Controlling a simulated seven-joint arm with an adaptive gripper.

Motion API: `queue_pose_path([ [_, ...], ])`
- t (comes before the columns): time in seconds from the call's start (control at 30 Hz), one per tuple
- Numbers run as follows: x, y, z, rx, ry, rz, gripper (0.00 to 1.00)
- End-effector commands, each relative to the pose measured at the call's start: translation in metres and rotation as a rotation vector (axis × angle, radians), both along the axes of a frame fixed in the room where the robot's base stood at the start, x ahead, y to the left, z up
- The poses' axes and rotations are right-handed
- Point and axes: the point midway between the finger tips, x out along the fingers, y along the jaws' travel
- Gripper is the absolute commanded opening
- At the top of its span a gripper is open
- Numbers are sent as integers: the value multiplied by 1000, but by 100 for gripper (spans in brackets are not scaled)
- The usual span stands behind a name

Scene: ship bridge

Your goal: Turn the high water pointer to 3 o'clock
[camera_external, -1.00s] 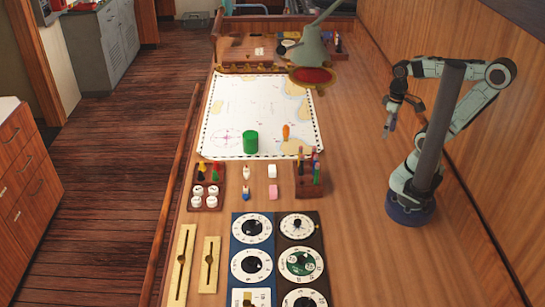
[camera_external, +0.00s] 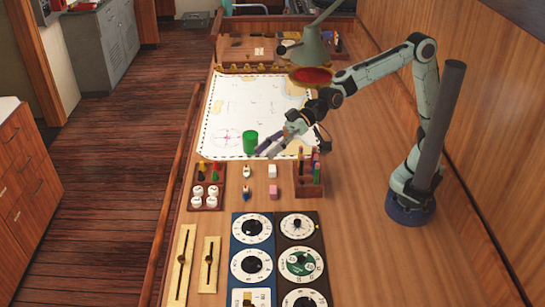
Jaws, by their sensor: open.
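Round dials with dark knobs sit on a blue panel (camera_external: 233,231) and a dark panel (camera_external: 318,232) at the front of the desk. The dark panel has a white dial (camera_external: 284,232) at the top, a green-centred dial (camera_external: 288,270) below it and another white dial (camera_external: 287,299) cut by the frame's bottom edge. Labels are too small to read, so I cannot tell which dial bears the high water pointer or where it points. My gripper (camera_external: 264,153) is open and apart from the dials, over the chart's near edge, beyond the panels.
A green cylinder (camera_external: 250,142) stands beside my gripper on the chart (camera_external: 235,100). A pen rack (camera_external: 309,180), small blocks and a tray of pegs and white discs (camera_external: 195,180) lie between chart and panels. Two brass slider plates (camera_external: 182,265) lie left. The desk right of the panels is clear.

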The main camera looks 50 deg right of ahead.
Motion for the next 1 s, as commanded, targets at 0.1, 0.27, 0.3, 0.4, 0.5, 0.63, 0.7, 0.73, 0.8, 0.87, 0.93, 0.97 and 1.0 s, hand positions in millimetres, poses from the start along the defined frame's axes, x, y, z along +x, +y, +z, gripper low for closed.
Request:
queue_pose_path([
  [0.1,38,55,6,60,-222,36,52],
  [0.27,78,111,-27,0,-498,60,52],
  [0.3,86,121,-46,-51,-525,71,52],
  [0.4,107,121,-118,-274,-415,76,52],
  [0.5,120,92,-180,-505,-180,14,52],
  [0.63,126,36,-242,-794,141,-149,52],
  [0.7,125,6,-263,-926,282,-252,52],
  [0.73,124,-5,-269,-973,330,-294,52],
  [0.8,122,-25,-279,-1059,418,-376,52],
  [0.87,120,-36,-283,-1107,467,-425,52],
  [0.93,119,-44,-287,-1138,496,-458,52],
  [0.97,118,-46,-290,-1146,503,-464,52],
  [1.0,118,-47,-294,-1150,507,-469,52],
])
